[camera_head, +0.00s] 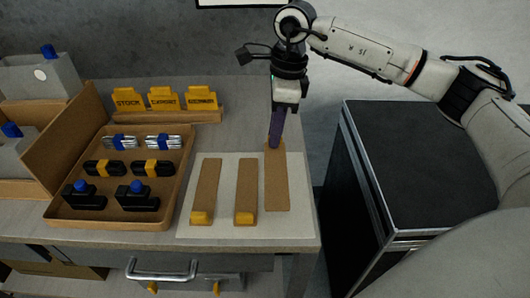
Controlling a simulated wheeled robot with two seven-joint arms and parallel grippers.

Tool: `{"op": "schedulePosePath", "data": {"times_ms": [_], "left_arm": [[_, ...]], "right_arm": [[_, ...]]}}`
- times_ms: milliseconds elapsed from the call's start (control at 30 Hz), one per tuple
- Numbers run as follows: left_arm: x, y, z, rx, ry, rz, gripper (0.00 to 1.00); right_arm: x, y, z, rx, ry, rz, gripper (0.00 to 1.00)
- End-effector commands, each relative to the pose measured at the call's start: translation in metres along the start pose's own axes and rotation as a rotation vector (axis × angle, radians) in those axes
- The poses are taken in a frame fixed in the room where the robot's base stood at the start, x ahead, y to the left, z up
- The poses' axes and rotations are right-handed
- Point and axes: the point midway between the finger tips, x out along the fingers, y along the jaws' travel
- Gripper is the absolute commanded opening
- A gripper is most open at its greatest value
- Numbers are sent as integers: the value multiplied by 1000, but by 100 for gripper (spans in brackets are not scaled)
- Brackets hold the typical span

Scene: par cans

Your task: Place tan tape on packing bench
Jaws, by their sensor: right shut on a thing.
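My right gripper (276,140) points down at the back right of the grey packing bench (240,118). Its dark fingers are shut at the far end of the rightmost brown strip (277,185). A small tan piece (274,147) shows at the fingertips; it looks like the tan tape, mostly hidden by the fingers. I cannot tell whether it touches the strip. Two more brown strips, left (206,185) and middle (247,185), lie on a pale mat (226,172), each with a yellow block at its near end. My left gripper is out of view.
A brown tray (60,217) with clips and black-and-blue items sits left of the mat. Yellow lettered cards (163,99) stand behind it. Brown boxes with grey containers fill the far left. A black case (420,160) stands right of the bench.

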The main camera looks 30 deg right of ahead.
Motion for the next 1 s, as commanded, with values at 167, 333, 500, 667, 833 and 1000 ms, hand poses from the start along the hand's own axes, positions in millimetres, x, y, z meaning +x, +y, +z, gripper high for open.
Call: {"op": "schedulePosePath", "data": {"times_ms": [167,333,500,667,833,1000], "left_arm": [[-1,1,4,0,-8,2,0],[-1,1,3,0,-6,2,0],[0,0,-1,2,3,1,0],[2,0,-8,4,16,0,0],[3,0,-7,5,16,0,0],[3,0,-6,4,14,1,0]], "right_arm": [[16,0,-2,0,0,1,0],[37,0,-5,1,3,2,0],[52,0,-6,0,0,0,0],[51,0,-6,0,-1,-1,0],[54,0,-6,0,0,0,16],[54,0,-6,0,0,0,30]]}}
